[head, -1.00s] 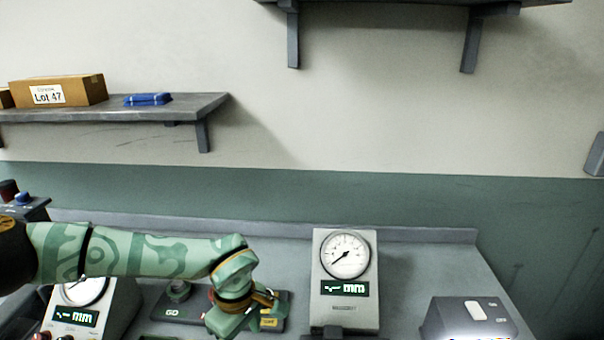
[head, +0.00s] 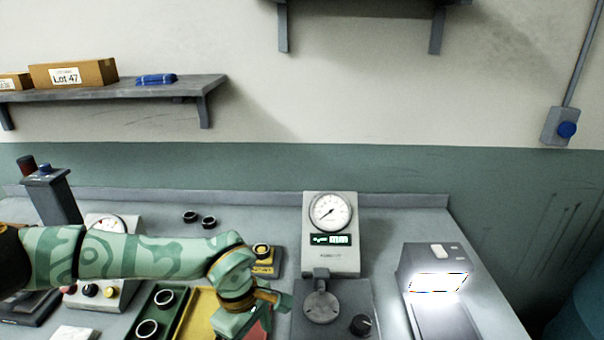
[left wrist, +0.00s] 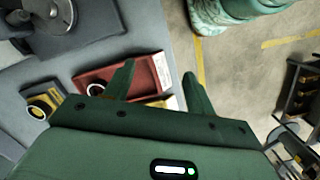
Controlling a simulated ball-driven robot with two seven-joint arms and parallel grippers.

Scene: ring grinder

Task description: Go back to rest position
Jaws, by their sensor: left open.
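My left arm comes in from the left in the head view. Its green gripper (head: 268,312) hangs over the bench near the front of the trays. In the left wrist view the same gripper (left wrist: 159,72) has its two fingers apart, with nothing between them. Beyond one finger lies a red tray (left wrist: 150,72) with a dark ring (left wrist: 97,88) in it. My right gripper is not in view.
A green tray (head: 180,328) with rings and a yellow tray (head: 200,305) lie beside my gripper. A dial gauge station (head: 345,258) and a lit grey box (head: 425,258) stand to the right. Two loose rings (head: 200,219) lie behind my arm. Open floor (left wrist: 245,80) shows beyond the bench edge.

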